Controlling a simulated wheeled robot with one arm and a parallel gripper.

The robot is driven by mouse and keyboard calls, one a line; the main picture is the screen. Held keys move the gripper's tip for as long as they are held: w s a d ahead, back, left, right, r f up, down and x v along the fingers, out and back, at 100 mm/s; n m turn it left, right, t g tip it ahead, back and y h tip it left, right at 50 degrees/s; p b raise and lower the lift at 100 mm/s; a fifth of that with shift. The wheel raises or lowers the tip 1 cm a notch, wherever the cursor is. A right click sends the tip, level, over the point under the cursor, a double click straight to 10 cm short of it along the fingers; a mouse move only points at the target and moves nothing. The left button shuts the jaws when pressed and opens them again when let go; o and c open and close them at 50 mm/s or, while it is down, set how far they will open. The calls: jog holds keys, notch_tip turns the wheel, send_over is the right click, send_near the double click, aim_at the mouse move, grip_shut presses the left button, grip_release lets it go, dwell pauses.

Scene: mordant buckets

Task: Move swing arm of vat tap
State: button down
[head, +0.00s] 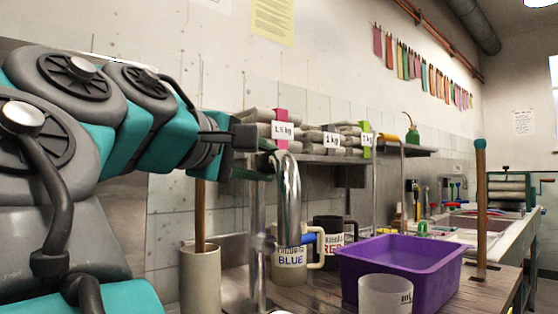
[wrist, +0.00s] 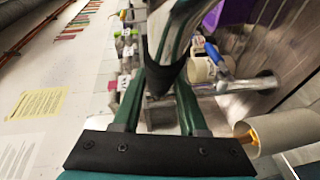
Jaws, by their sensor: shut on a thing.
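The chrome swing arm of the vat tap (head: 290,185) is a curved pipe in the middle of the head view. Its upper bend meets my gripper (head: 268,165), which comes in from the left and is shut on it. In the wrist view the swing arm (wrist: 160,35) rises between the two green fingers of my gripper (wrist: 160,85). A blue lever (wrist: 214,56) shows to the right of it there. The swing arm's outlet hangs in front of a cream jug marked BLUE (head: 291,262) in the head view. The fingertips are partly hidden behind the pipe.
A dark jug marked RED (head: 328,229) and a purple tub (head: 400,262) stand to the right on the wooden bench. A pale cup (head: 385,293) is in front of the tub. A tall beige cylinder (head: 200,280) with a wooden stick stands left. A shelf with weight-labelled bundles (head: 305,138) is behind.

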jog(key=shift+c, duration=2.2)
grip_release()
jog(key=v, duration=0.4)
jog(key=shift+a+r, duration=0.1)
jog(key=shift+a, duration=0.05)
jog(key=shift+s+a+r, duration=0.1)
jog(key=shift+s+a, duration=0.15)
jog(key=shift+s, duration=0.45)
jog(key=shift+s, duration=0.1)
jog(key=shift+s+a+r, duration=0.1)
jog(key=shift+s, duration=0.15)
jog(key=shift+s+a, duration=0.5)
jog(key=shift+c, duration=0.3)
